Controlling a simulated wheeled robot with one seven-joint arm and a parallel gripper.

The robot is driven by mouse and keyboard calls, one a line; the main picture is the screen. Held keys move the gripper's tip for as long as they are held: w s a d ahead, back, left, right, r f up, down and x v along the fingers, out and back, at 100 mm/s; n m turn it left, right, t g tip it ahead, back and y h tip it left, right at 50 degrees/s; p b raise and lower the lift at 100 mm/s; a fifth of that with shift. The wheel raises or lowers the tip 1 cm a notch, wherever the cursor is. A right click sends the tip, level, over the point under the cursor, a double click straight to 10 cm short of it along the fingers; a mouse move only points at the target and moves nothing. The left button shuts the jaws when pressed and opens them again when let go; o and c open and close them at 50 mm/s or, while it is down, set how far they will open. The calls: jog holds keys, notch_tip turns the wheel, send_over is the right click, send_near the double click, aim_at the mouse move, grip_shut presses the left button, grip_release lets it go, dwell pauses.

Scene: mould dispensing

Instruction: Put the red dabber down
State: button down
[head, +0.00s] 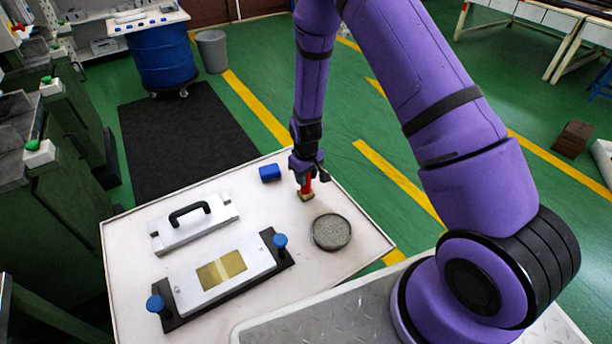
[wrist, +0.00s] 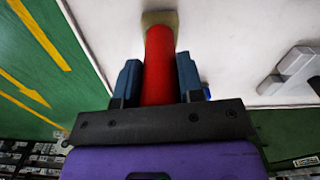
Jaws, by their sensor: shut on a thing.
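The red dabber (head: 307,186) has a red handle and a tan pad at its lower end. My gripper (head: 307,177) is shut on its handle and holds it upright, pad down, over the white table (head: 350,275) near its far right edge. In the wrist view the red dabber (wrist: 159,65) sits between the two blue-grey fingers of my gripper (wrist: 159,82), with the tan pad at or close to the table surface. I cannot tell whether the pad touches the table.
A round dish of grey grains (head: 331,232) is just right of the dabber. A mould with blue knobs (head: 212,297) and a white plate with a black handle (head: 170,237) lie further left. The front right of the table is clear.

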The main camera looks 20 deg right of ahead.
jog(key=shift+f, duration=0.1)
jog(key=c, duration=0.7)
grip_release()
jog(key=shift+c, duration=0.2)
notch_tip(320, 180, up, 12)
jog(key=shift+r, duration=0.2)
jog(key=s+d+r+m+t, duration=0.15)
jog(key=s+r, duration=0.25)
jog(key=r, duration=0.8)
jog(key=s+d+r+t, duration=0.15)
jog(key=s+r, duration=0.25)
jog(key=r, duration=0.8)
jog(key=s+d+r+m+t, duration=0.1)
jog(key=s+d+r, duration=0.1)
jog(key=s+r, duration=0.4)
jog(key=s+d+r+m+t, duration=0.1)
jog(key=s+r, duration=0.5)
jog(key=s, duration=1)
jog(key=shift+d, duration=0.45)
